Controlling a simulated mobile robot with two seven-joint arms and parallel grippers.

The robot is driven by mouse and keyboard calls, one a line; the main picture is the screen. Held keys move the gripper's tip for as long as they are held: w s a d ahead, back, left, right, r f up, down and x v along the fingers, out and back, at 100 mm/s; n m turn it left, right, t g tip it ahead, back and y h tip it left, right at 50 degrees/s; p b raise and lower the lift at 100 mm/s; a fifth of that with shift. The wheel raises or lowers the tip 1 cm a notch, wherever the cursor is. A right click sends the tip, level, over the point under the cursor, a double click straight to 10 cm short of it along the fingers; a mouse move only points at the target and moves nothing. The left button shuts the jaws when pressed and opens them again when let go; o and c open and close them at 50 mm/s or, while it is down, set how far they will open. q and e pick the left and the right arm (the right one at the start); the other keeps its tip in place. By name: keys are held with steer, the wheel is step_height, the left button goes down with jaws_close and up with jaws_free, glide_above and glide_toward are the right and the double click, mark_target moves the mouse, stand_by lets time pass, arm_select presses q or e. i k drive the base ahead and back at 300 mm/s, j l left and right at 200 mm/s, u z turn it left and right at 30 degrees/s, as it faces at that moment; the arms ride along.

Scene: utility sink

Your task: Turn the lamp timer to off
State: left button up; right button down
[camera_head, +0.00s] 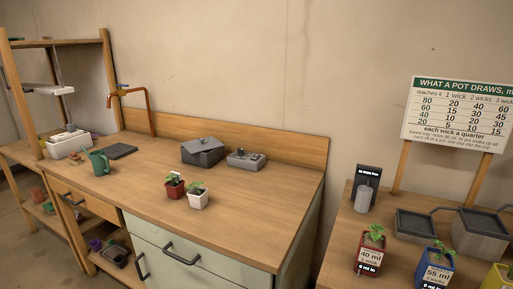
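I cannot tell for sure which thing is the lamp timer. A small light-grey box (246,159) with small raised parts on top sits on the wooden counter near its back board. A white box (67,144) with a dark raised part on top stands at the left, below a white lamp-like bar (48,89) on the wooden rack. Any dial setting is too small to read. Neither of my grippers is in view.
A second table at right holds labelled pots (371,248) and grey trays (415,225). The counter's front middle is clear.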

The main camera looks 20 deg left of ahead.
mark_target(240, 152)
steer(key=k+j+z, duration=0.1)
steer(key=j+z, duration=0.3)
steer(key=j, duration=0.9)
steer(key=k+j+z, duration=0.1)
steer(key=j, duration=0.3)
